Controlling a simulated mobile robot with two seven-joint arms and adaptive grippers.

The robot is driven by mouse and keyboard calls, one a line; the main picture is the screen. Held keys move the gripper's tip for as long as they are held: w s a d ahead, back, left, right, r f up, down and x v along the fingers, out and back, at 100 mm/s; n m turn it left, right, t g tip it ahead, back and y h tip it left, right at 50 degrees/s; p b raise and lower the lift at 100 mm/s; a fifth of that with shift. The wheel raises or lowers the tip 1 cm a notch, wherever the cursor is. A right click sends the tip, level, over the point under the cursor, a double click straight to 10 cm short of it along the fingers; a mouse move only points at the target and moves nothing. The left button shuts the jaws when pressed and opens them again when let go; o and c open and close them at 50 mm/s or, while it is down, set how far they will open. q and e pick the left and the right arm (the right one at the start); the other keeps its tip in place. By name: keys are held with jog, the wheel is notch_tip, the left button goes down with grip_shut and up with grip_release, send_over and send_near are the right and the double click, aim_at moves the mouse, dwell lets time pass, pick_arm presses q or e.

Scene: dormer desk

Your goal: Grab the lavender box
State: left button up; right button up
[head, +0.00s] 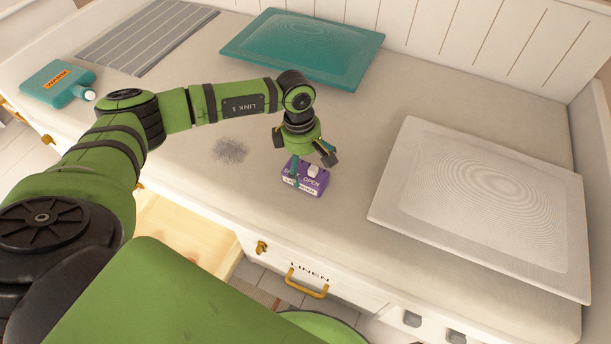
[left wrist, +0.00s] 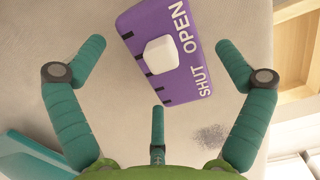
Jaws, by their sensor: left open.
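The lavender box (head: 313,187) is a small purple box lying on the desk top near its front edge, with a white knob on its upper face. In the left wrist view the box (left wrist: 193,68) shows the words SHUT and OPEN beside the knob. My left gripper (head: 303,155) is above the box, its fingers spread and partly covering it in the head view. In the left wrist view the gripper (left wrist: 162,72) is open and empty, with the box ahead of its fingers. My right gripper is not in view.
A white board (head: 490,205) lies to the right, a teal board (head: 305,45) behind, a grey ribbed mat (head: 147,35) at the back left. A teal flask-shaped item (head: 58,84) lies at the left. An open drawer (head: 180,230) sits below the desk's front edge.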

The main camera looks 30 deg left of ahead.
pick_arm(q)
jog(key=shift+d+f, duration=0.1)
jog(key=shift+f, duration=0.85)
jog(key=c, duration=1.1)
